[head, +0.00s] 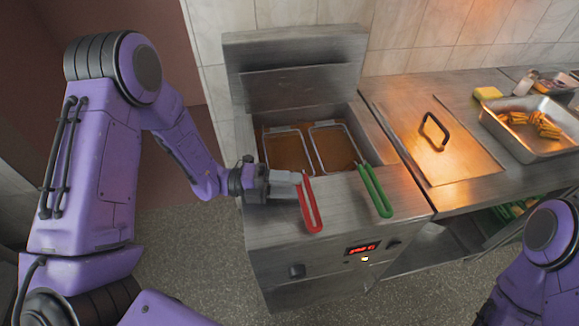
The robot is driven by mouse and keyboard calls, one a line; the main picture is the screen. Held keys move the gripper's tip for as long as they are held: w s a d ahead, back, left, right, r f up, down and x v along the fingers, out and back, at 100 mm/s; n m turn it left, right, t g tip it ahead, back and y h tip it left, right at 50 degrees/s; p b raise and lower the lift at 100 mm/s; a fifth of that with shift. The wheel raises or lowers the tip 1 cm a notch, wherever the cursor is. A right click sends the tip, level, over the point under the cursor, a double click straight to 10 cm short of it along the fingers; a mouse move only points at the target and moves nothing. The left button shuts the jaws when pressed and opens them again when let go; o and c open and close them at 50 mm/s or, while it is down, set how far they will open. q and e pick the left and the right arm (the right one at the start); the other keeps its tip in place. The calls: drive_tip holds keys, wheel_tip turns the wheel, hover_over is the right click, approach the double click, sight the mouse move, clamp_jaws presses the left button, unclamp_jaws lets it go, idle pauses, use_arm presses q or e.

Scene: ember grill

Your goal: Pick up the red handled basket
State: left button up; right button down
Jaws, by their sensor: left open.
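The red handle (310,208) slopes down over the front of the fryer (330,262). It belongs to the left wire basket (289,150), which sits in brown oil in the fryer well. My left gripper (294,184) is open and comes in from the left, its fingers at the upper part of the red handle. Whether the fingers touch the handle I cannot tell. My right arm shows at the lower right, but its gripper is out of view.
A green handle (375,191) belongs to the right basket (334,147), close beside the red one. To the right is a steel counter (390,97) with a black-handled lid (434,131). A metal pan (494,126) of fries and a yellow sponge (488,93) stand farther right.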

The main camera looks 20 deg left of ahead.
sight(308, 182)
use_arm(q)
drive_tip(key=p+x, duration=0.2)
drive_tip(key=x, duration=0.2)
drive_tip(key=shift+w+r, duration=0.15)
drive_tip(key=shift+d, duration=0.15)
clamp_jaws()
use_arm(e)
wheel_tip(308, 182, up, 3)
drive_tip(key=shift+f, duration=0.2)
